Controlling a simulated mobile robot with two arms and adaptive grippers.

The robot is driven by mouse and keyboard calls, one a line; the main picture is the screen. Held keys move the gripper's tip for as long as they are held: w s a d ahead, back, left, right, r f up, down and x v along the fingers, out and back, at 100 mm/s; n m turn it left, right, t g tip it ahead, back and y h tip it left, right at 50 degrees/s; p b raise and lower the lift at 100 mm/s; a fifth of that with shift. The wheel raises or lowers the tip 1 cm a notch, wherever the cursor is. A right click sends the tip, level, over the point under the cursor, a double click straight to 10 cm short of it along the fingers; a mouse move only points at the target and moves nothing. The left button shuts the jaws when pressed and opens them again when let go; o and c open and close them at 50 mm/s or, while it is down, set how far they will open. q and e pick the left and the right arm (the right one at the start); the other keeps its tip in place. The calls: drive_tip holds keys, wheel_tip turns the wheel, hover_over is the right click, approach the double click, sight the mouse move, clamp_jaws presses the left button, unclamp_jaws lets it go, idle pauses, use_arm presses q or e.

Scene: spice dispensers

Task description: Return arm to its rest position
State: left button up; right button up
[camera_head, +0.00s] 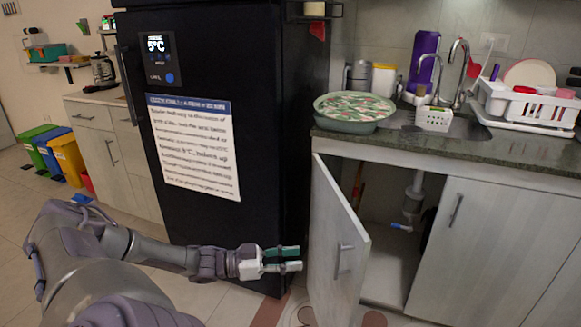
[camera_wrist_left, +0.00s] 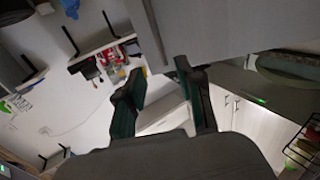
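My left arm reaches in from the left in the head view, low in front of the black fridge. My left gripper (camera_head: 299,258) points right, with a gap between its two fingers and nothing held. Its tips are close to the outer face of the open cabinet door (camera_head: 335,245); I cannot tell whether they touch it. In the left wrist view the two dark green fingers (camera_wrist_left: 160,72) stand apart with nothing between them. My right gripper is not in view.
The black fridge (camera_head: 262,120) stands behind my left arm. The cabinet under the sink is open, with a pipe (camera_head: 412,200) inside. A covered basin (camera_head: 354,106) and a dish rack (camera_head: 528,104) stand on the counter. Coloured bins (camera_head: 66,155) stand far left.

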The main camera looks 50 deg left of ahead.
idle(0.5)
use_arm(q)
drive_tip(key=s+d+f+n+g+y, duration=0.1)
drive_tip(key=s+f+n+g+y, duration=0.3)
drive_tip(key=f, duration=1)
drive_tip(key=s+d+f+g+y, duration=0.15)
drive_tip(key=s+f+y, duration=0.4)
drive_tip(key=f, duration=0.85)
drive_tip(key=s+d+f+g, duration=0.2)
drive_tip(key=d+f+g, duration=0.15)
drive_tip(key=d, duration=0.45)
drive_tip(key=s+d+f+g, duration=0.2)
drive_tip(key=d+f, duration=0.2)
drive_tip(key=d, duration=0.3)
drive_tip(key=s+d+f+g, duration=0.2)
drive_tip(key=d+f, duration=0.2)
drive_tip(key=d, duration=0.4)
drive_tip(key=s+a+r+g+p, duration=0.1)
drive_tip(key=s+a+p, duration=0.2)
drive_tip(key=s+p, duration=1.2)
drive_tip(key=shift+s+r+g+p, duration=0.15)
drive_tip(key=shift+s+g+p, duration=0.15)
drive_tip(key=shift+s, duration=0.4)
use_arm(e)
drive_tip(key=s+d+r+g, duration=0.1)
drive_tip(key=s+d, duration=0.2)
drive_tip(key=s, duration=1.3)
